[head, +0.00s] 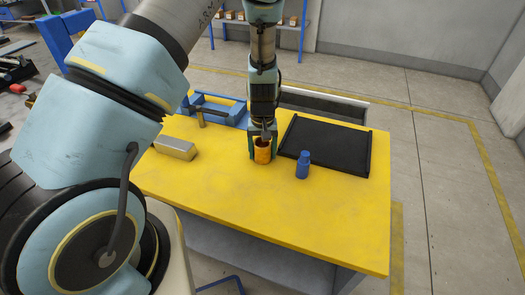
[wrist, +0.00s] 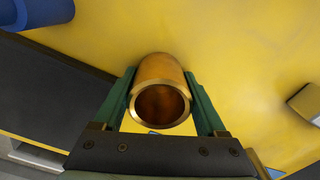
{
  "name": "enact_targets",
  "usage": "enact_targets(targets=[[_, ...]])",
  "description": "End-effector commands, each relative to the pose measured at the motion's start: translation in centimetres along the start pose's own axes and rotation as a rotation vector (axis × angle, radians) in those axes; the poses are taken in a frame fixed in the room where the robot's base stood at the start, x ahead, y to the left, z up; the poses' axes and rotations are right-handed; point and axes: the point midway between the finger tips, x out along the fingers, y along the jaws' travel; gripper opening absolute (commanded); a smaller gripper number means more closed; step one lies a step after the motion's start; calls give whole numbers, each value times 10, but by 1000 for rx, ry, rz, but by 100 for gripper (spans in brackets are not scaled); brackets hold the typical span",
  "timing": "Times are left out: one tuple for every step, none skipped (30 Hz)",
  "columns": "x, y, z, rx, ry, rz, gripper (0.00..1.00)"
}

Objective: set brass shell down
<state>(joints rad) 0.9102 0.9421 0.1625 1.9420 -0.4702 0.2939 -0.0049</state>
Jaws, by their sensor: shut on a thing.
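The brass shell (head: 262,156) is a short hollow orange-gold cylinder. It stands upright between the fingers of my gripper (head: 261,146), over the middle of the yellow table (head: 260,200). In the wrist view the shell (wrist: 158,70) shows its open round end towards the camera, with a green finger on each side. My gripper is shut on it. The shell's lower end is at or very near the table top; I cannot tell whether it touches.
A black tray (head: 325,146) lies just right of the shell. A blue bottle-shaped part (head: 303,166) stands in front of the tray. A metal block (head: 175,148) and a blue fixture (head: 222,108) are to the left. The table's front is clear.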

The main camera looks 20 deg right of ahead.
Motion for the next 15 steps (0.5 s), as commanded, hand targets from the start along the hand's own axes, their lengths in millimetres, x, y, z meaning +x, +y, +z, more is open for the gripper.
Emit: enact_targets(targets=[[2, 0, 0, 0, 1, 0, 0], [3, 0, 0, 0, 0, 0, 75], [2, 0, 0, 0, 0, 0, 80], [2, 0, 0, 0, 0, 0, 83], [2, 0, 0, 0, 0, 0, 86], [2, 0, 0, 0, 0, 0, 91], [2, 0, 0, 0, 0, 0, 94], [2, 0, 0, 0, 0, 0, 98], [2, 0, 0, 0, 0, 0, 100], [2, 0, 0, 0, 0, 0, 100], [2, 0, 0, 0, 0, 0, 100], [2, 0, 0, 0, 0, 0, 100], [2, 0, 0, 0, 0, 0, 100], [2, 0, 0, 0, 0, 0, 100], [1, 0, 0, 0, 0, 0, 100]])
